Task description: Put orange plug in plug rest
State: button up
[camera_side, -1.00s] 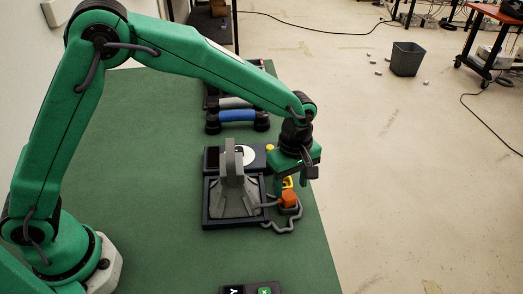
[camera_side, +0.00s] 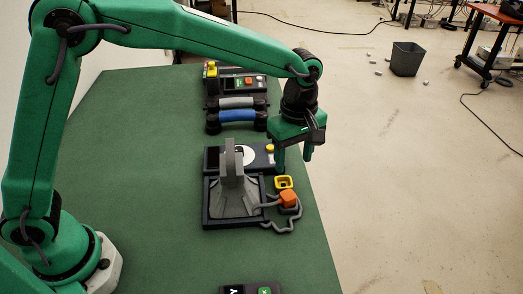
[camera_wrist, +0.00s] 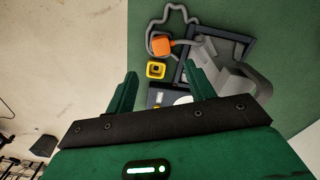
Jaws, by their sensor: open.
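The orange plug (camera_side: 288,198) is a small block with a grey cable, at the right of the dark-framed device; it also shows in the wrist view (camera_wrist: 162,41). A square yellow holder with a dark opening, likely the plug rest (camera_side: 283,182), is just behind it; in the wrist view the yellow holder (camera_wrist: 156,71) looks empty. The plug is beside this holder, not in it. My gripper (camera_side: 293,164) is open and empty, above and behind the plug, pointing down. Its fingers (camera_wrist: 160,73) show apart in the wrist view, with the holder between and beyond them.
A grey upright bracket stands in the dark frame (camera_side: 208,222) left of the plug. The grey cable (camera_side: 280,228) loops around the plug. Blue and grey handles (camera_side: 237,116) and a panel with buttons (camera_side: 238,83) are farther back. The green table's right edge is close.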

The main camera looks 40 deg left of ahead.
jog(key=s+a+r+m+t, duration=0.1)
jog(key=s+a+r+m, duration=0.3)
jog(key=a, duration=0.3)
jog(key=s+a+r+m+t, duration=0.2)
jog(key=s+a+r, duration=0.2)
jog(key=a+r, duration=0.25)
jog(key=s+a+m+t, duration=0.2)
jog(key=s+a+m, duration=0.5)
jog(key=s+a, duration=0.3)
jog(key=s+f, duration=0.1)
jog(key=s, duration=0.2)
jog(key=shift+s+m+t, duration=0.25)
jog(key=shift+m+t, duration=0.05)
